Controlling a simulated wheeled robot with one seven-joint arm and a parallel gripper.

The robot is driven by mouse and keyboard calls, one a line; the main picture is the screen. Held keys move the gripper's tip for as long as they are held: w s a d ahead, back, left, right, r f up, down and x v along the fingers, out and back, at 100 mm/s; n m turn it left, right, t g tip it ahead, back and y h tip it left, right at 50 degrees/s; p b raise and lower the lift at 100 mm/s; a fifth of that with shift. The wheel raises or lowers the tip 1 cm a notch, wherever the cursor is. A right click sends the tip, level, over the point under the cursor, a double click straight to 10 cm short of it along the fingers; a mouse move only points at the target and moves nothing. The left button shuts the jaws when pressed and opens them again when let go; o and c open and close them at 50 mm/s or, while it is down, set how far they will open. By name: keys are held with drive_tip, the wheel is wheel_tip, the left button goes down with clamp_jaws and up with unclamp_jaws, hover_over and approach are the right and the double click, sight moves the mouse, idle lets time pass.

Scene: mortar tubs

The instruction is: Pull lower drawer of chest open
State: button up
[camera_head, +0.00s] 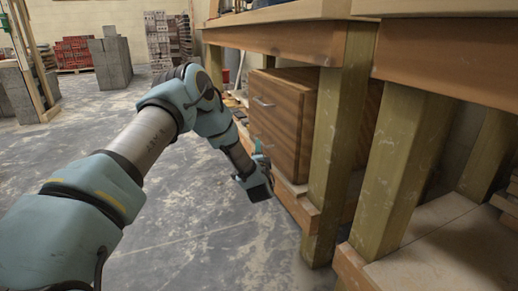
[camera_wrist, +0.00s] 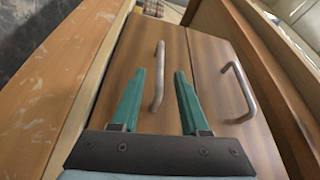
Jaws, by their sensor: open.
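The wooden chest (camera_head: 287,117) stands under a workbench, and its drawers look closed. The upper drawer's metal handle (camera_head: 264,102) shows in the head view; in the wrist view it is the right-hand handle (camera_wrist: 240,92). The lower drawer's front (camera_wrist: 134,50) is the left panel in the wrist view. Its bar handle (camera_wrist: 159,75) appears between my two green fingers. My gripper (camera_wrist: 160,74) is open, with a finger on each side of the handle and no visible grip on it. In the head view, my gripper (camera_head: 260,148) is low beside the chest's front, and the lower handle is hidden.
A thick bench post (camera_head: 340,140) stands just right of the chest. The bench's top beam (camera_head: 270,42) runs above it, and a low shelf board (camera_head: 297,207) runs beneath. The concrete floor (camera_head: 210,220) in front is clear. Block stacks (camera_head: 110,62) stand far back.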

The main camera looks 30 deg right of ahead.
drive_tip(key=shift+b+x, duration=0.75)
drive_tip(key=shift+x, duration=1.8)
clamp_jaws()
